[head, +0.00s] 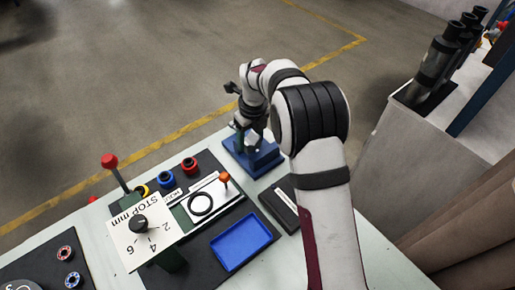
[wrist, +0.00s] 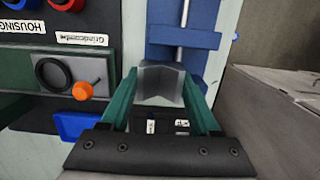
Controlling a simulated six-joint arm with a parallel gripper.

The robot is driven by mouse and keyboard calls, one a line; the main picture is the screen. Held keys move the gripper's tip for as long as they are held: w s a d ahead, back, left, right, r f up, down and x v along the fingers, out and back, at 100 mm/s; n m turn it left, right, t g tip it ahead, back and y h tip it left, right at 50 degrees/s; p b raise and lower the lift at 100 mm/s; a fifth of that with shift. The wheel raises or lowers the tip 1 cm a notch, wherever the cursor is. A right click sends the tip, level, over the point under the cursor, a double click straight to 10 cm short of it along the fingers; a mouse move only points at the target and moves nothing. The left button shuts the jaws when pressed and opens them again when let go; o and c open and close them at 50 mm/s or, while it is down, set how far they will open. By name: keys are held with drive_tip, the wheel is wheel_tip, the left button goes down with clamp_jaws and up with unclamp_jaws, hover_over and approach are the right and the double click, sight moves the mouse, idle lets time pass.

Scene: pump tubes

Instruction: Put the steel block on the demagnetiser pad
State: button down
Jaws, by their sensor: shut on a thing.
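My gripper (wrist: 160,90) is shut on a grey steel block (wrist: 160,82), which has a V-shaped notch and sits between the green fingertips in the wrist view. In the head view my gripper (head: 248,138) is over the blue vise-like fixture (head: 265,158) at the bench's far end. Whether the block touches the fixture cannot be told. A flat black box with a pale label (head: 284,206) lies nearer, beside my arm, and may be the demagnetiser pad. In the wrist view a dark labelled surface (wrist: 165,124) shows between the fingers, partly hidden by the gripper.
A blue tray (head: 240,241) lies on the dark mat. Left of the fixture are red and blue rings (head: 178,172), an orange-knobbed device (head: 224,178), a STOP dial plate (head: 128,244) and a red-knobbed lever (head: 110,161). A grey cabinet (head: 390,150) stands right of the bench.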

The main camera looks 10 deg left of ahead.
drive_tip(key=s+d+r, duration=0.3)
drive_tip(key=s+d, duration=0.4)
drive_tip(key=d, duration=0.3)
drive_tip(key=s+d+r, duration=0.2)
drive_tip(key=s+d, duration=0.5)
drive_tip(key=d, duration=0.3)
hover_over(280, 193)
drive_tip(key=d, duration=0.1)
drive_tip(key=f, duration=0.6)
drive_tip(key=shift+s, duration=0.3)
drive_tip(key=f, duration=0.4)
drive_tip(key=shift+w+a, duration=0.15)
drive_tip(key=shift+a, duration=0.25)
drive_tip(key=shift+f, duration=0.35)
drive_tip(key=shift+f, duration=0.25)
drive_tip(key=shift+c, duration=0.6)
unclamp_jaws()
